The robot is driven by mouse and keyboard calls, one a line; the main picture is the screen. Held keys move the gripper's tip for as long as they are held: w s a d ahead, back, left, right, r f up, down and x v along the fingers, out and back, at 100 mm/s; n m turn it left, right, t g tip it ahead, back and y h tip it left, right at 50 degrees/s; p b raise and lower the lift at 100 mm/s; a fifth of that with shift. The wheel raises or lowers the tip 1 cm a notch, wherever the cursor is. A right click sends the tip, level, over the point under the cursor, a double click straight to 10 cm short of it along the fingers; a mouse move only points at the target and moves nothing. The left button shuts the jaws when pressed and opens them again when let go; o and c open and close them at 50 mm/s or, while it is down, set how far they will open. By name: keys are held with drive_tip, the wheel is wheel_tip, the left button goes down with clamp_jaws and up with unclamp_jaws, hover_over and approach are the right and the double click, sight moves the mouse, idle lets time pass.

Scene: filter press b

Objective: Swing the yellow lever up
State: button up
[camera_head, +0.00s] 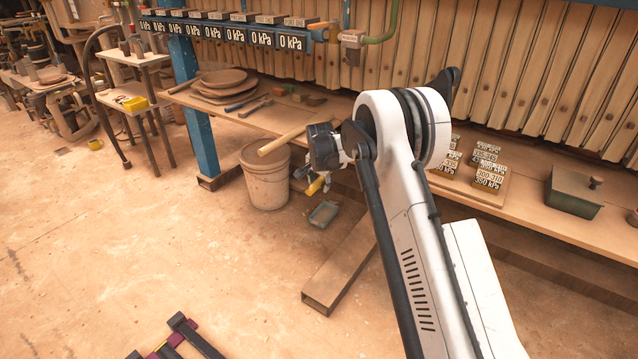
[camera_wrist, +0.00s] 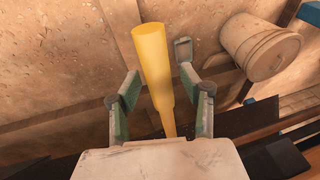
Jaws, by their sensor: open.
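The yellow lever (camera_wrist: 153,60) is a round tapered bar in the wrist view, thick at its far end and narrower toward my palm. My gripper (camera_wrist: 158,68) is open, with one finger on each side of the lever. The lever passes between the fingers, and I cannot tell whether either touches it. In the head view, a small yellow part of the lever (camera_head: 315,187) shows by my gripper (camera_head: 327,181), below the bench edge. My arm and wrist hide the rest of the lever and its pivot there.
A bucket (camera_head: 266,178) stands on the floor left of my gripper and also shows in the wrist view (camera_wrist: 262,48). A wooden bench (camera_head: 215,110) with plates and tools runs behind. A wooden beam (camera_head: 342,262) lies below. Open floor (camera_head: 120,240) is at left.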

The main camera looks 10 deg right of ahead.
drive_tip(key=v, duration=1.2)
drive_tip(key=shift+c, duration=0.5)
